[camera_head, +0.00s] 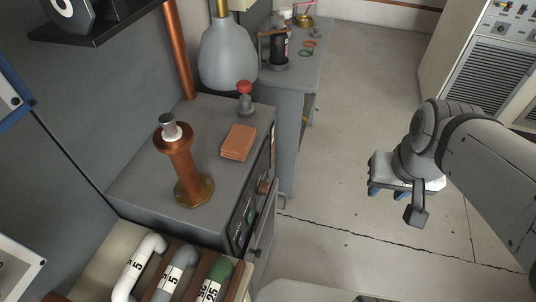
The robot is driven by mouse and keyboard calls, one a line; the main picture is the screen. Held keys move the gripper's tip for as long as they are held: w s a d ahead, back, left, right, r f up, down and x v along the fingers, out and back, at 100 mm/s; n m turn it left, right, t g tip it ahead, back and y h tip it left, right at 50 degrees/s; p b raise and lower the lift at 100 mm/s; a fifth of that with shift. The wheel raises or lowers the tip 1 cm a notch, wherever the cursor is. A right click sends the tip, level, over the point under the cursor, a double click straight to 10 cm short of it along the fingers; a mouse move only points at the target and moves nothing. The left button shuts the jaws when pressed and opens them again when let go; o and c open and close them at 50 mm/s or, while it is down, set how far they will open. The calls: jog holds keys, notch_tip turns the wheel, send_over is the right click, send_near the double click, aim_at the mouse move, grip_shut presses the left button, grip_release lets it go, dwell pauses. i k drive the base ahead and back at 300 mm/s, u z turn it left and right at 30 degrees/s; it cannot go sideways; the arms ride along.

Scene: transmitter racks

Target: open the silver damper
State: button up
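A small silver cylinder (168,120) with a white lower part stands on top of a copper column (181,165) on the grey cabinet. It is the silver piece I see most plainly, but I cannot tell for certain that it is the damper. The column rises from a brass hexagonal foot. My gripper (388,191) hangs over the floor at the right, well apart from the cabinet and column. Its two blue fingertips appear spread, with nothing seen between them.
The grey cabinet (130,195) also bears a red-topped knob (244,97) and copper-coloured plates (239,142). White, grey and green numbered pipes (178,272) stand in front. A grey bench (296,75) with bottles is behind. Floor between cabinet and gripper is clear.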

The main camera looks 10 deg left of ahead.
aim_at(250, 250)
jog(key=u, duration=0.05)
jog(key=k, duration=1.45)
jog(key=z, duration=0.15)
jog(key=i, duration=0.85)
jog(key=u, duration=0.05)
